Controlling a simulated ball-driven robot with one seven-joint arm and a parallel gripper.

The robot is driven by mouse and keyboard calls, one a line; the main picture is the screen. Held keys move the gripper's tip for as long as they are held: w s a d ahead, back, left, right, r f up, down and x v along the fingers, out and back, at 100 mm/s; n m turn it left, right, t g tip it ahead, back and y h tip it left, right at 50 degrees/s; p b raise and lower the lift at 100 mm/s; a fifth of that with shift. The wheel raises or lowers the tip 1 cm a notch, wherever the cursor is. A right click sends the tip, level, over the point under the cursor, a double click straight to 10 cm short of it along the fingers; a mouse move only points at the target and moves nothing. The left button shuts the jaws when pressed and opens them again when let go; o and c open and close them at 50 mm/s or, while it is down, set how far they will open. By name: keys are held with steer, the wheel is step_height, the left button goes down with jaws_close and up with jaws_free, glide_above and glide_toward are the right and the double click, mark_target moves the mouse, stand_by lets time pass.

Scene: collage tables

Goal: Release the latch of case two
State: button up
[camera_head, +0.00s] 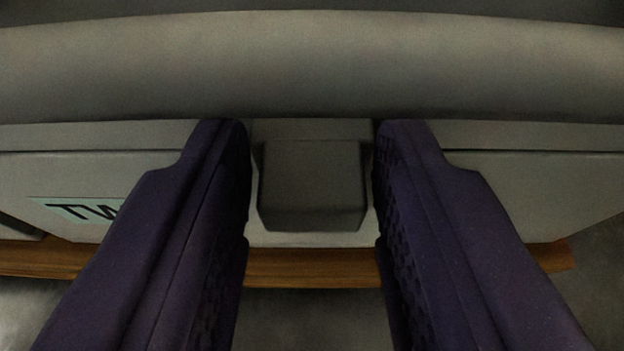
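The case (510,185) fills the width of the view, light grey with a rounded lid (310,65) above a thin seam. A teal label (78,209) on its front at the left reads "TW", with the rest hidden behind the left finger. The latch (311,186), a darker grey block, sits on the middle of the front below the seam. My gripper (312,190) has its two dark purple fingers on either side of the latch. The fingers are apart, with a narrow gap showing beside the latch; I cannot tell whether either touches it.
The case stands on a brown wooden edge (310,268) that runs across below it. Grey floor (312,318) shows under that edge. At the far left a dark piece (18,228) shows beside the case; I cannot tell what it is.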

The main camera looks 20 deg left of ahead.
steer(key=shift+s+d+f+t+y, duration=0.15)
steer(key=shift+s+f+t+y, duration=0.25)
steer(key=shift+t, duration=0.3)
steer(key=shift+s+d+f+t+y, duration=0.15)
steer(key=shift+s+t, duration=0.3)
steer(key=shift+t, duration=0.25)
steer(key=o, duration=0.9)
steer(key=v, duration=0.7)
steer(key=shift+s+d+p, duration=0.15)
steer(key=shift+s+p, duration=0.15)
steer(key=shift+s, duration=0.1)
steer(key=shift+r, duration=0.15)
